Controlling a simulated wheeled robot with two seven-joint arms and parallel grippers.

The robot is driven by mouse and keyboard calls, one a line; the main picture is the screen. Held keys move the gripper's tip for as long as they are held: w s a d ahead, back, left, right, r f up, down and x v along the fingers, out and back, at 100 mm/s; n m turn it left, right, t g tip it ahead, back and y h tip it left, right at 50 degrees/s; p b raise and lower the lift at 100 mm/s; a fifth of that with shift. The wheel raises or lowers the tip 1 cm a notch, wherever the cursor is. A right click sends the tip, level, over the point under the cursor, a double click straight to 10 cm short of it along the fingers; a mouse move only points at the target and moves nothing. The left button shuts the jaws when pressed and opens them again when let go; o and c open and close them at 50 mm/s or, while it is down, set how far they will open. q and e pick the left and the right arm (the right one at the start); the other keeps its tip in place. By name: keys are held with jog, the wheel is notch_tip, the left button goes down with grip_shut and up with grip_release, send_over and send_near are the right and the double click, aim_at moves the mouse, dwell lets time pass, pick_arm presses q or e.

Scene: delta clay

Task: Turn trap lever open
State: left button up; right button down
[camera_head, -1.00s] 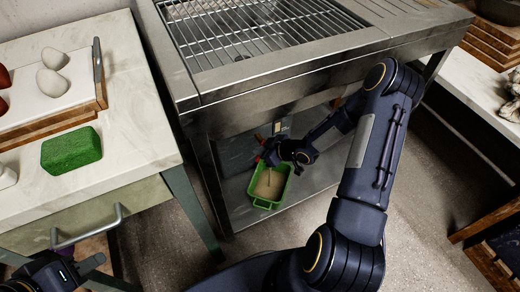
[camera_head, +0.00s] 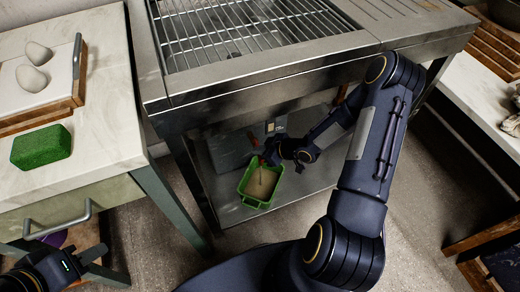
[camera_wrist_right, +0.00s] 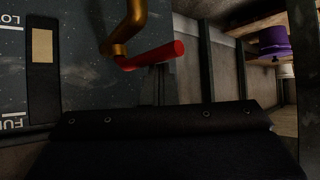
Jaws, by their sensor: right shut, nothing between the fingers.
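The trap lever shows in the right wrist view as a brass stem with a red handle (camera_wrist_right: 150,56), in front of a dark speckled tank (camera_wrist_right: 85,60). In the head view only a small bit of red (camera_head: 262,161) shows beside my right gripper, under the steel sink bench. My right gripper (camera_head: 268,157) is shut and empty close to the lever; I cannot tell whether it touches it. In the wrist view its dark body (camera_wrist_right: 165,125) lies below the red handle. My left gripper (camera_head: 100,263) is open and empty at the lower left.
A green tub (camera_head: 259,186) of beige liquid stands on the lower shelf (camera_head: 228,213), just below my right gripper. A white counter (camera_head: 105,125) with a green sponge (camera_head: 41,147) is at left.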

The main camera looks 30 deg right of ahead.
pick_arm(q)
jog(key=shift+d, duration=0.3)
pick_arm(e)
jog(key=shift+d, duration=0.6)
pick_arm(q)
jog(key=shift+s, duration=0.1)
